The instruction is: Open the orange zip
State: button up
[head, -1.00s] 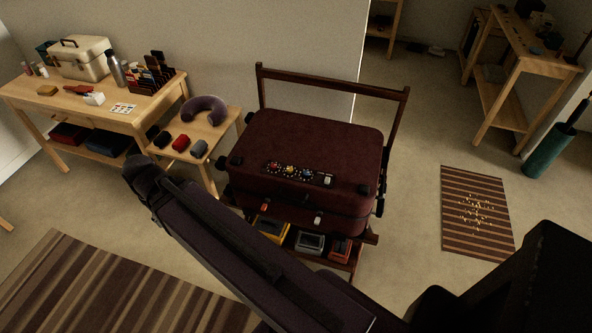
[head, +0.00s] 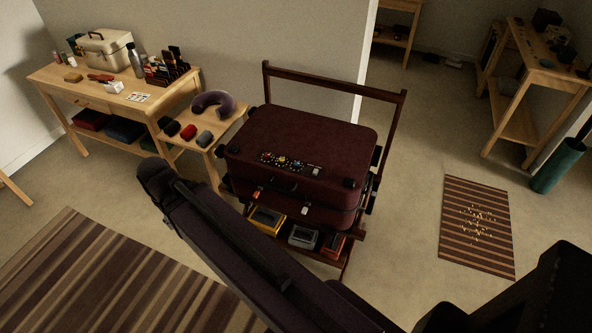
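A dark red suitcase (head: 310,140) lies flat and closed on a dark wooden rack (head: 335,80). A small orange tab (head: 257,194), apparently the orange zip's pull, shows on its front side, left of the middle. A pale tab (head: 304,211) hangs further right on the same side. The zip's track is too small and dark to make out. My dark arm crosses the foreground in front of the suitcase's lower left, and its fingers are not visible.
The rack's lower shelf holds a yellow box (head: 265,220), a grey box (head: 303,236) and an orange-red box (head: 333,243). A side table with a neck pillow (head: 212,103) stands close left. Striped rugs lie left (head: 110,275) and right (head: 477,225); floor between is clear.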

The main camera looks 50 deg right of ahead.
aim_at(255, 195)
jog(key=k, duration=1.8)
jog(key=z, duration=0.9)
jog(key=i, duration=1)
jog(key=u, duration=0.05)
